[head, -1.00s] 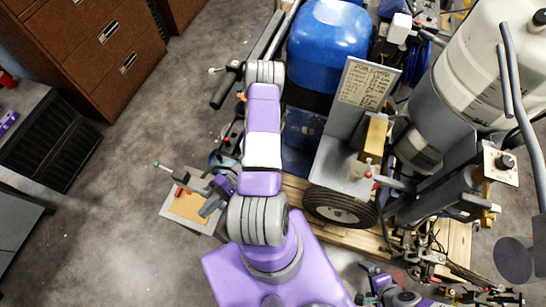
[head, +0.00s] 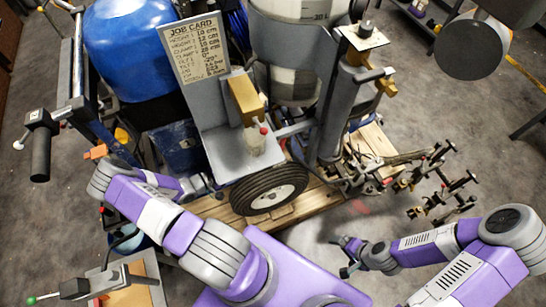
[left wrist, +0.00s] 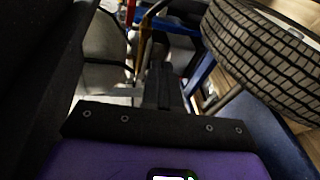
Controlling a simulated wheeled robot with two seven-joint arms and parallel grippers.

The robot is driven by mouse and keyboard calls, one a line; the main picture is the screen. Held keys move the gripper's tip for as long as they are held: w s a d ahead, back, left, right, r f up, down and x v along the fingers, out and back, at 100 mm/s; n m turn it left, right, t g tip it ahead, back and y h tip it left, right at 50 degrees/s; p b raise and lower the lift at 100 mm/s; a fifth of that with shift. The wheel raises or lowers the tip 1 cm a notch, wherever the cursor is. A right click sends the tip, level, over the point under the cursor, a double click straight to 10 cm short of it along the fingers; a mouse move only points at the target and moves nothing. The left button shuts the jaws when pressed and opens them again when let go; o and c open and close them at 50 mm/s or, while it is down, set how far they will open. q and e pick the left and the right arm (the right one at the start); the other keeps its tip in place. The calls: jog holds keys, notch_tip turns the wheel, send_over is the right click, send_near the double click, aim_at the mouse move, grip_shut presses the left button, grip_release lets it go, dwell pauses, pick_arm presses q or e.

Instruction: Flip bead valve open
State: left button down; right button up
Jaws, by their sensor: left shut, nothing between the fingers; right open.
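The line striper has a blue tank (head: 130,45), a pale tank (head: 290,60) and a grey upright cylinder (head: 345,95) in the head view. A brass-coloured fitting (head: 380,82) sits on the cylinder's right side. I cannot tell for sure which fitting is the bead valve, or how its lever is set. My left gripper is shut and empty in the left wrist view (left wrist: 165,85), close to a black tyre (left wrist: 265,60); in the head view the tip is hard to make out. My right gripper (head: 346,256) is open and empty, low in front of the pallet, apart from the machine.
A job card (head: 195,48) stands on a grey bracket with a yellow block (head: 245,98). A wheel (head: 270,190) rests by the wooden pallet (head: 225,208). Jointed metal clamps (head: 435,180) stick out at right. A handlebar grip (head: 40,150) juts out at left.

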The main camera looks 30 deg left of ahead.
pick_arm(q)
notch_tip(320, 180, up, 2)
jog(key=t+h, duration=0.1)
jog(key=t, duration=0.1)
jog(key=m+b, duration=0.1)
jog(key=b, duration=0.1)
send_near(283, 140)
jog(key=shift+w+d+f, duration=0.2)
jog(key=shift+w+d, duration=0.35)
jog(key=shift+d, duration=0.05)
jog(key=shift+w+d+f, duration=0.15)
jog(key=shift+w+d, duration=0.35)
jog(key=shift+d, duration=0.1)
pick_arm(e)
jog(key=shift+s+d+f, duration=0.1)
jog(key=shift+d+f, duration=0.1)
jog(key=shift+f, duration=1)
